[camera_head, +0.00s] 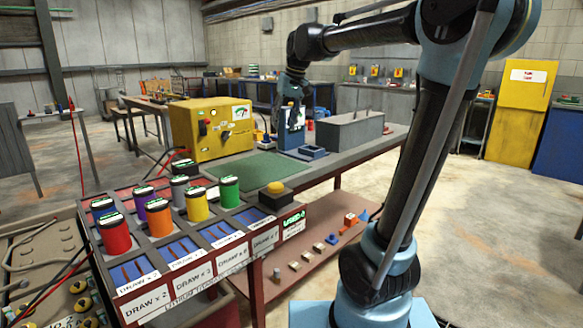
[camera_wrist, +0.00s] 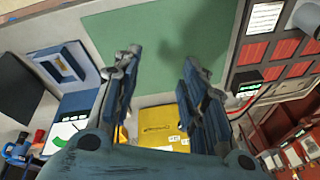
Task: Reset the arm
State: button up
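My arm (camera_head: 405,180) rises from the right of the head view, bends at the top and reaches back to the left over the bench. My gripper (camera_head: 291,118) hangs down above the bench in front of blue equipment, where its fingers are hard to make out. In the wrist view my gripper (camera_wrist: 160,68) has its two fingers well apart with nothing between them. The green mat (camera_wrist: 155,35) shows beyond the fingers, and part of the yellow box (camera_wrist: 160,125) shows between them.
The yellow box (camera_head: 212,128) stands at the bench's back left, and a grey block (camera_head: 349,131) at its right. A rack (camera_head: 130,292) with several coloured canisters and a yellow button (camera_head: 276,188) stand at the front. The green mat (camera_head: 250,172) is bare.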

jog(key=s+d+f+m+h, duration=0.1)
jog(key=s+d+f+m, duration=0.1)
jog(key=s+d+f, duration=0.9)
jog(key=s+d+f+m+h, duration=0.1)
jog(key=s+d+f+m, duration=0.1)
jog(key=s+d+f, duration=0.8)
jog(key=s+f, duration=0.6)
jog(key=f, duration=0.2)
jog(key=shift+s+d+f+h, duration=0.15)
jog(key=shift+d+f+h, duration=0.05)
jog(key=shift+d+h, duration=0.15)
jog(key=shift+w+f, duration=0.2)
jog(key=shift+w, duration=0.25)
